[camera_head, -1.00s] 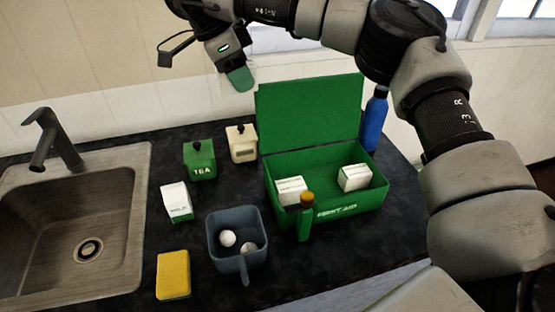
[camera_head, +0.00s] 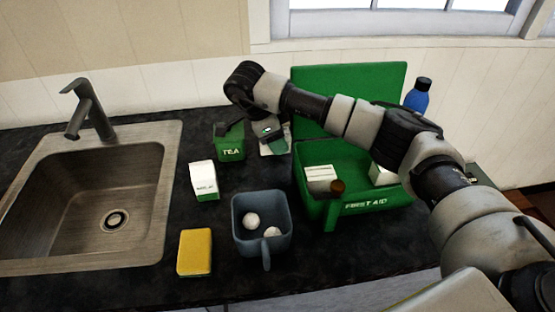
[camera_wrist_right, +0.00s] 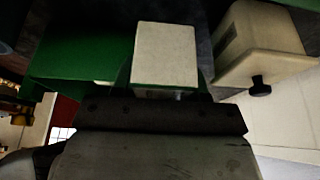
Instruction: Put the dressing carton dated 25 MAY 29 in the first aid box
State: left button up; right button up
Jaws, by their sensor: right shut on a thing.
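My right gripper (camera_head: 270,131) is low over the back of the counter, between the green TEA canister (camera_head: 230,145) and the first aid box (camera_head: 347,220). In the right wrist view it is shut on a white carton (camera_wrist_right: 165,55) with a green part. No date is legible on it. The green first aid box stands with its lid (camera_head: 345,92) up. Two white cartons lie inside, one at left (camera_head: 320,174) and one at right (camera_head: 381,174), partly hidden by my arm. Another white and green carton (camera_head: 203,180) stands on the counter. My left gripper is out of view.
A cream canister (camera_wrist_right: 262,45) with a black knob is close beside the held carton. A grey-blue mug (camera_head: 262,245) holds white round things. A yellow sponge (camera_head: 195,252), a sink (camera_head: 85,205) and a blue bottle (camera_head: 416,98) stand around.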

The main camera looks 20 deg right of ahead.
aim_at(282, 167)
notch_tip(282, 167, down, 2)
jog(key=shift+f, duration=0.25)
jog(key=shift+f+b, duration=0.3)
jog(key=shift+f, duration=0.3)
notch_tip(282, 167, down, 2)
jog(key=shift+f, duration=0.1)
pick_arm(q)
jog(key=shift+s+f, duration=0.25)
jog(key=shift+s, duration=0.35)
pick_arm(e)
jog(key=shift+f, duration=0.25)
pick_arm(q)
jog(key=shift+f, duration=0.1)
pick_arm(e)
jog(key=o, duration=0.9)
jog(key=shift+f, duration=0.1)
